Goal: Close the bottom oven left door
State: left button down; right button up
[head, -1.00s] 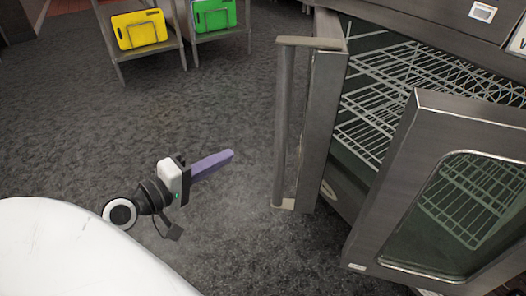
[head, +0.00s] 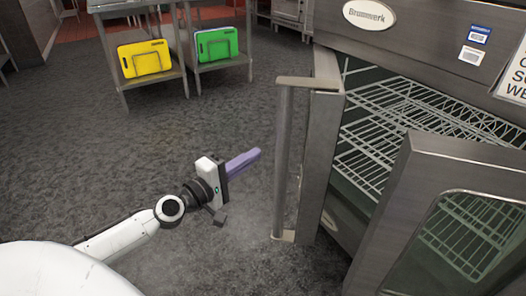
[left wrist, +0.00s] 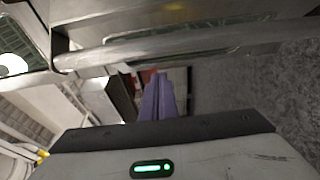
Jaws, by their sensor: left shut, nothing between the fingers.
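The bottom oven left door (head: 318,150) stands open and is seen nearly edge-on in the head view. Its long upright handle (head: 284,165) is on the side facing my left arm. The handle also crosses the upper part of the left wrist view (left wrist: 180,46). My left gripper (head: 257,153) has its purple fingers shut and empty. The fingers point toward the handle, a short way left of it, with a gap in the head view. They also show in the left wrist view (left wrist: 158,75). My right gripper is out of view.
The oven's right door (head: 440,170), with a window, also stands open at the right. Wire racks (head: 400,120) show inside the oven. Metal stands with a yellow board (head: 145,60) and a green board (head: 217,44) are at the back. The grey floor between is clear.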

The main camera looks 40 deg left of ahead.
pick_arm(q)
jog(key=shift+w+d+p, duration=0.25)
jog(key=shift+w+d, duration=0.25)
jog(key=shift+d, duration=0.2)
jog(key=shift+w+d+p, duration=0.2)
jog(key=shift+w+d, duration=0.25)
jog(key=shift+d, duration=0.25)
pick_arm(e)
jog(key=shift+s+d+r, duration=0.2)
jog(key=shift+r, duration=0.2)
